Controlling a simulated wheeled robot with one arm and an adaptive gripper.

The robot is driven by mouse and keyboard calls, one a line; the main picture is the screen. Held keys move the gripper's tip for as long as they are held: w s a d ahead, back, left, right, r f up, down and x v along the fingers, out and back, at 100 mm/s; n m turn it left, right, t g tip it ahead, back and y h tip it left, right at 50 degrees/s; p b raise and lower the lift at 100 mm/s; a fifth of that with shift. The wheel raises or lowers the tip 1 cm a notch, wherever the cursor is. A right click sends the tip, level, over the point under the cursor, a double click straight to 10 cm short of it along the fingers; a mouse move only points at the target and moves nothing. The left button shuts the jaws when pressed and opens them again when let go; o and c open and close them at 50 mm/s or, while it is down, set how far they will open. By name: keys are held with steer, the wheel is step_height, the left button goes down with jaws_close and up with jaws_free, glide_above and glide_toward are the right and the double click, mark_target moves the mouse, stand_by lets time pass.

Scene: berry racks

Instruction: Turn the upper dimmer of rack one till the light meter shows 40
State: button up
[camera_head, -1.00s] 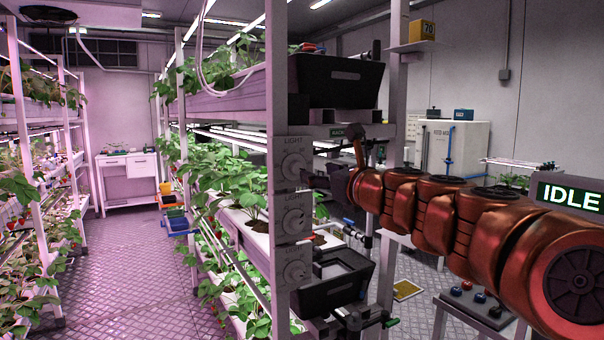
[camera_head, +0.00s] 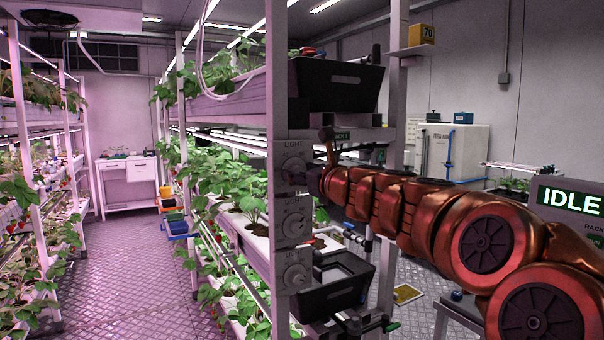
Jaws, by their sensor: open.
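The upper dimmer (camera_head: 293,168) is a round pale knob on a grey panel marked LIGHT, on the post at the end of the middle rack (camera_head: 277,70). My gripper (camera_head: 309,180) is open at the right edge of this knob, at about its height. Its dark fingers are small and partly hidden by my wrist, so I cannot tell whether they touch the knob. The rack's small label is too blurred to read fully.
Two more dimmers, a middle one (camera_head: 294,225) and a lower one (camera_head: 296,276), sit below on the same post. A black bin (camera_head: 335,82) juts out above my wrist, another (camera_head: 335,285) below. A screen (camera_head: 570,197) reads IDLE. The aisle floor (camera_head: 130,265) at left is clear.

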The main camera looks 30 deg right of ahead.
steer(key=shift+c, duration=0.3)
jaws_close()
steer(key=shift+r, duration=0.1)
